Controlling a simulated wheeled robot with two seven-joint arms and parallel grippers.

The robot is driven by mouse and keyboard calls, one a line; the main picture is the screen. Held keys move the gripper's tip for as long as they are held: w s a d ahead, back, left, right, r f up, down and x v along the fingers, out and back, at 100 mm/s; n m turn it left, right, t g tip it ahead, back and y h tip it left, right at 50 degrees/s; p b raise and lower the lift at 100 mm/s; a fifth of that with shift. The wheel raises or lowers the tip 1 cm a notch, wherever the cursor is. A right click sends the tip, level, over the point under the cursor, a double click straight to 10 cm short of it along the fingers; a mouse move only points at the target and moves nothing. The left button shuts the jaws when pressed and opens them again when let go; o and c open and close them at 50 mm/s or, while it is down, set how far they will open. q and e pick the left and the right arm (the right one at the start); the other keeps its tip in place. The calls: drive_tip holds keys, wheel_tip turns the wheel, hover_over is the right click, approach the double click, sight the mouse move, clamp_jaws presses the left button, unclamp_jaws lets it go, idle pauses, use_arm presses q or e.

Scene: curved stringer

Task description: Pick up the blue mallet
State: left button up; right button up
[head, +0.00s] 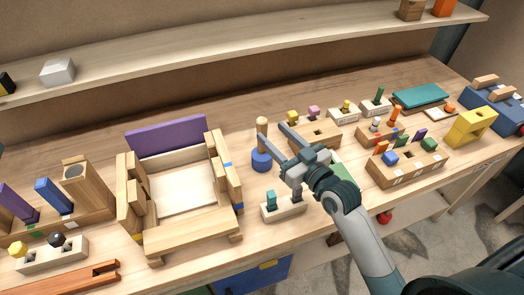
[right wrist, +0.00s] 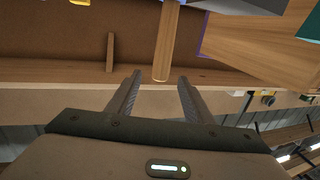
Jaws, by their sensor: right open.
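The blue mallet stands on the workbench with its round blue head (head: 261,160) down and its pale wooden handle (head: 262,130) pointing up. My right gripper (head: 270,132) is open, its two fingers reaching toward the handle from the right. In the right wrist view, a wooden rod that looks like the handle (right wrist: 167,42) ends near the gap between the open fingertips (right wrist: 159,77). I cannot tell whether the fingers touch it. The blue head is not clearly visible in that view. My left gripper is not in view.
A wooden box frame with a purple back panel (head: 168,136) stands left of the mallet. Peg blocks (head: 408,166) crowd the bench to the right. A shelf (head: 200,50) runs behind.

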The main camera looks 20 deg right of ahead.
sight(266, 126)
drive_tip(key=p+x, duration=0.1)
drive_tip(key=x, duration=0.2)
drive_tip(key=shift+w+a+r, duration=0.1)
drive_tip(key=shift+w+r, duration=0.05)
drive_tip(key=shift+r, duration=0.05)
drive_tip(key=shift+w+a+f+p, duration=0.1)
drive_tip(key=shift+w+f+p, duration=0.05)
drive_tip(key=shift+w+p, duration=0.2)
clamp_jaws()
